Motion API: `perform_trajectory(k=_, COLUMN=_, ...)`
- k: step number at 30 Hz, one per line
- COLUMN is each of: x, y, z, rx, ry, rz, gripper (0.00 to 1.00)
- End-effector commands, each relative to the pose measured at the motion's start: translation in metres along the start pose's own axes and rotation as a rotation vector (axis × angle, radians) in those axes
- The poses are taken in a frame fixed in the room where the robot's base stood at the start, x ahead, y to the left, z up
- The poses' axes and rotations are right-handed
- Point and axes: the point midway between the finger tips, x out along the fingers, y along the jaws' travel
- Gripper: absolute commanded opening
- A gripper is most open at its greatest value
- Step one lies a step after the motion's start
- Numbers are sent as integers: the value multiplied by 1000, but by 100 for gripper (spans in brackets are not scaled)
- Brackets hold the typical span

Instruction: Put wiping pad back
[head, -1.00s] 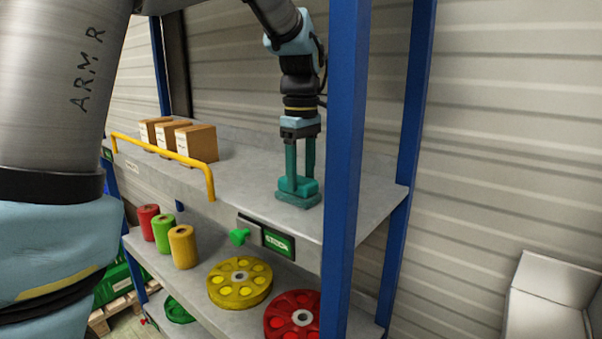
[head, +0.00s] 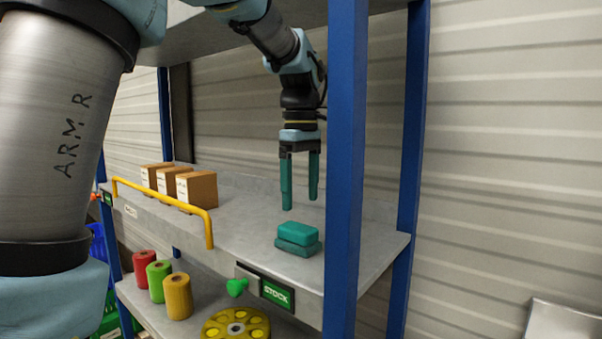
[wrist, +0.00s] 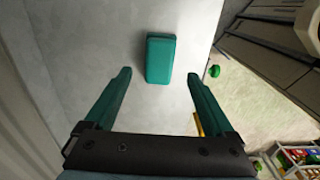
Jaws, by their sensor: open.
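The wiping pad (head: 298,240) is a teal block with a wider, darker teal base. It rests flat on the grey upper shelf (head: 250,222), near the front edge and left of the blue front post. My gripper (head: 301,203) has two long teal fingers pointing down. It is open and empty, above and a little behind the pad, apart from it. In the wrist view the pad (wrist: 160,59) lies beyond the open fingertips (wrist: 163,72), about midway between them. Nothing hides the pad's top.
Several cardboard boxes (head: 196,189) stand on the shelf's left behind a yellow rail (head: 170,199). The blue post (head: 346,150) rises close to the right of my gripper. A STOCK label (head: 276,293) and green knob (head: 236,287) are at the front edge. Coloured spools (head: 178,296) stand below.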

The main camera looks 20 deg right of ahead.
Motion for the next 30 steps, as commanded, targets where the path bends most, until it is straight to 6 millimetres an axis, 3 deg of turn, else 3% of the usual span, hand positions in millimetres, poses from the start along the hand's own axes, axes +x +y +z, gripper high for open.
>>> perform_trajectory(k=3, x=-24, y=1, z=0, rx=0, ry=1, rz=5, gripper=89)
perform_trajectory(k=10, x=-51, y=1, z=0, rx=0, ry=0, rz=1, gripper=89)
perform_trajectory(k=30, x=-55, y=0, z=0, rx=0, ry=0, rz=0, gripper=89)
